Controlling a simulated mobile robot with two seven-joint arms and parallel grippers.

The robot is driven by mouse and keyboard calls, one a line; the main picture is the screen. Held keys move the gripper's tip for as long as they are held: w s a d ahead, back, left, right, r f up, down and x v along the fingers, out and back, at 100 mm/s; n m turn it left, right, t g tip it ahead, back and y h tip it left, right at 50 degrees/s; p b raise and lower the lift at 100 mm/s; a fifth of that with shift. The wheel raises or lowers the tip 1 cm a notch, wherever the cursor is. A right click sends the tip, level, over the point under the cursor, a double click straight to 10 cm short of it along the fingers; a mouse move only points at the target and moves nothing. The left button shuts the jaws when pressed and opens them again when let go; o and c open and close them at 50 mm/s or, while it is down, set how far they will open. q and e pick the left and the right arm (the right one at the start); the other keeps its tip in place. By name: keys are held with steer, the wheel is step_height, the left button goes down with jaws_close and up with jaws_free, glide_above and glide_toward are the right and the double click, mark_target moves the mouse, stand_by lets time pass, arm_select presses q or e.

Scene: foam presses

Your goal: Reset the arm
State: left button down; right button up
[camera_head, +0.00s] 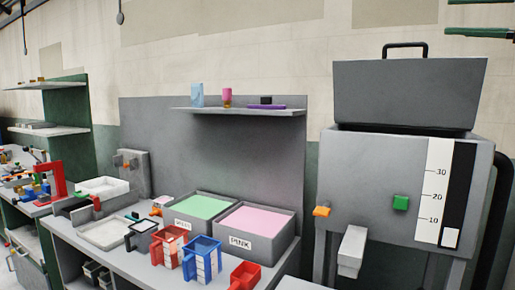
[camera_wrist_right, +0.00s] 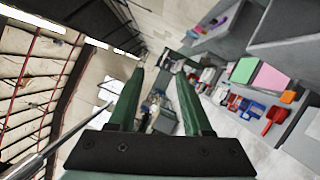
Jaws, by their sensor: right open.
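My right gripper (camera_head: 449,16) shows at the top right corner of the head view, its two green fingers entering from the right edge, spread apart. In the right wrist view the gripper (camera_wrist_right: 160,70) has its fingers apart with nothing between them. It is high in the air, clear of the bench and the press, and touches nothing that I can see. My left arm and gripper are not in view.
A grey press (camera_head: 370,180) with a lid box (camera_head: 410,95) stands right. The bench holds green (camera_head: 203,206) and pink (camera_head: 258,221) trays, a red jug (camera_head: 168,248), a blue jug (camera_head: 201,260) and a red scoop (camera_head: 245,275). A shelf (camera_head: 240,111) hangs above.

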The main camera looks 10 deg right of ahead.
steer(key=w+a+f+n+g+y, duration=0.2)
steer(key=w+a+f+g+y, duration=0.25)
steer(key=w+a+f, duration=1.4)
steer(key=a+f+m+t, duration=0.2)
steer(key=a+f+m, duration=0.3)
steer(key=f, duration=0.8)
steer(key=a+f+m+t, duration=0.1)
steer(key=a+f+m, duration=0.35)
steer(key=f, duration=0.85)
steer(key=s+a+f+m+h, duration=0.1)
steer(key=s+f+m+h, duration=0.25)
steer(key=f, duration=0.55)
steer(key=s+a+f+m+t+h, duration=0.15)
steer(key=s+f+m, duration=0.25)
steer(key=f, duration=0.5)
steer(key=s+f+m+h, duration=0.3)
steer(key=s+f+m, duration=0.1)
steer(key=f, duration=0.5)
steer(key=s+f+m+g+h, duration=0.2)
steer(key=s+f+m+g, duration=0.1)
steer(key=s+f, duration=0.6)
steer(key=s+f+m+g+h, duration=0.1)
steer(key=s+f+m+g, duration=0.2)
steer(key=s+f, duration=0.6)
steer(key=s+g, duration=0.1)
steer(key=s, duration=0.7)
steer(key=shift+s+d+f+m+g+h, duration=0.15)
steer(key=shift+d+m+g+h, duration=0.05)
steer(key=shift+m+g+h, duration=0.2)
